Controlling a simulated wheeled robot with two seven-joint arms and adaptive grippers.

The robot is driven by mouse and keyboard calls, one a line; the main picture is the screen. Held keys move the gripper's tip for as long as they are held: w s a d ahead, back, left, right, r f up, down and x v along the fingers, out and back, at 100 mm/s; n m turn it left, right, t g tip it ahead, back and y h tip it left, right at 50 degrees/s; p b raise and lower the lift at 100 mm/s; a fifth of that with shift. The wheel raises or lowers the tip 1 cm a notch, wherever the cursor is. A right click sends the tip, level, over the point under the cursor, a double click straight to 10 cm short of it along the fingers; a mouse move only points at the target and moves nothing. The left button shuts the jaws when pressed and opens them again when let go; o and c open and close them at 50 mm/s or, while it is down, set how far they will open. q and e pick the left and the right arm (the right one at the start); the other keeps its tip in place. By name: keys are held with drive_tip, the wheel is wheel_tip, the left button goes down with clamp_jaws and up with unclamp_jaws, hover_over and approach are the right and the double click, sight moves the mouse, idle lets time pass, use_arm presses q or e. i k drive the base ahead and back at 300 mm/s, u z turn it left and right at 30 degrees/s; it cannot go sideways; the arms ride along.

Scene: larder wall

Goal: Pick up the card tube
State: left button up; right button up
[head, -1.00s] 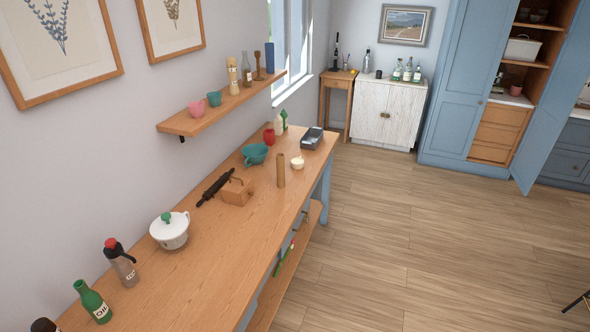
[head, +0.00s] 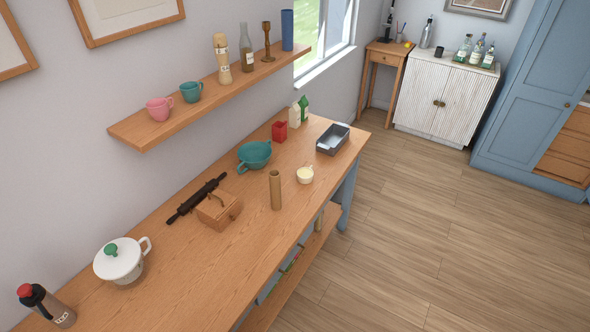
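The card tube (head: 275,190) is a plain brown cylinder standing upright on the wooden worktop (head: 222,264), near its front edge. It is right of a small wooden box (head: 218,210) and left of a small cream cup (head: 305,174), apart from both. Neither of my grippers shows in the head view.
A dark rolling pin (head: 196,198), a teal colander (head: 254,155), a grey tin (head: 333,139) and a white lidded pot (head: 121,260) stand on the worktop. A wall shelf (head: 212,97) with cups and bottles hangs above. The floor (head: 440,230) at right is clear.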

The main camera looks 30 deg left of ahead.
sight(274, 175)
drive_tip(key=i, duration=1.05)
drive_tip(key=u, duration=1.95)
